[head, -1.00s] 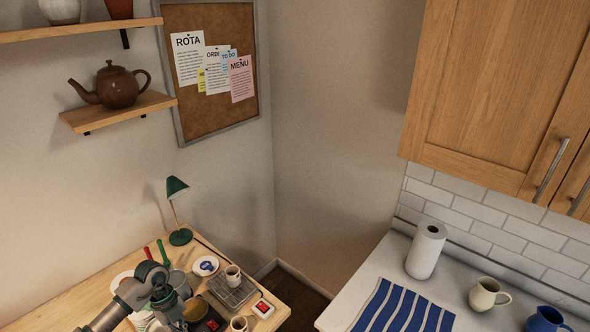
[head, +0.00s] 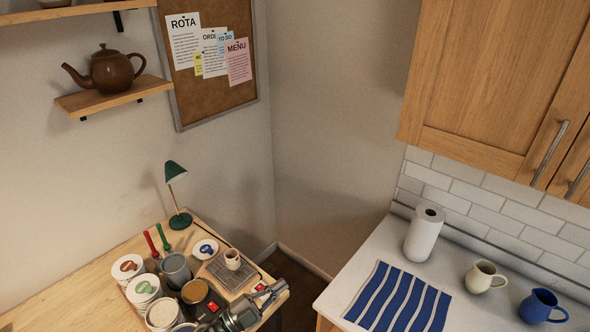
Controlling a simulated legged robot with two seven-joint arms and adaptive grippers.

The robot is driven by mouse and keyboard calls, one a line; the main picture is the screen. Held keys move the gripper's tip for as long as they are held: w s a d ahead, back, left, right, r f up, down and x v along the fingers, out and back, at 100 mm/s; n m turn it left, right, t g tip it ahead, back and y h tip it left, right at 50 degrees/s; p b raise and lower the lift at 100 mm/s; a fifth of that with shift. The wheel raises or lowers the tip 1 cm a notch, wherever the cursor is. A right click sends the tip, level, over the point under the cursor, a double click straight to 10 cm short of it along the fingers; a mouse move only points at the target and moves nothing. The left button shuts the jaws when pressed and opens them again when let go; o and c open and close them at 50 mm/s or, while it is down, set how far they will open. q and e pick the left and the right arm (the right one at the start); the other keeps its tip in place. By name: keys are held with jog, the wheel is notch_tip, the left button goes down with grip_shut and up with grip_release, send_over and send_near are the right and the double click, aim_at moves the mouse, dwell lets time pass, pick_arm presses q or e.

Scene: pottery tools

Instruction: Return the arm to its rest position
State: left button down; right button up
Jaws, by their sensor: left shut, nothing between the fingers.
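My left gripper (head: 272,291) is at the bottom of the head view, over the right front part of the wooden table (head: 75,291). Its fingers are shut, with nothing between them, and point to the upper right. My left forearm hides part of the table's front and what stands there. Just behind the gripper, a small cream cup (head: 232,259) stands on a grey slatted tray (head: 226,273). My right gripper is not in view.
Several tubs (head: 143,287), a grey pot (head: 176,269), a dark can (head: 196,292), red-handled (head: 150,243) and green-handled (head: 162,237) tools and a green lamp (head: 175,172) crowd the table. The counter at right holds a striped cloth (head: 400,299), paper roll (head: 424,234) and jugs (head: 485,277).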

pick_arm(q)
jog(key=a+f+n+t+y, duration=0.6)
jog(key=a+f+n+y, duration=0.4)
jog(key=n+y, duration=0.6)
jog(key=s+a+f+n+g+y, duration=0.25)
jog(key=s+a+f+g, duration=0.25)
jog(key=s+a+f, duration=0.25)
jog(key=s+f+g, duration=0.5)
jog(key=s, duration=0.4)
jog(key=s+f+g, duration=0.4)
jog(key=s+f, duration=0.1)
jog(key=s, duration=0.4)
notch_tip(320, 180, down, 26)
jog(key=f+g+b, duration=0.1)
jog(key=b, duration=0.2)
jog(key=s+a+f+g+b, duration=0.1)
jog(key=s+a+f+b, duration=0.1)
jog(key=s+f, duration=1.7)
notch_tip(320, 180, down, 2)
jog(key=shift+s+a+f+g+b, duration=0.15)
jog(key=shift+s+a+g+b, duration=0.15)
jog(key=shift+b, duration=0.2)
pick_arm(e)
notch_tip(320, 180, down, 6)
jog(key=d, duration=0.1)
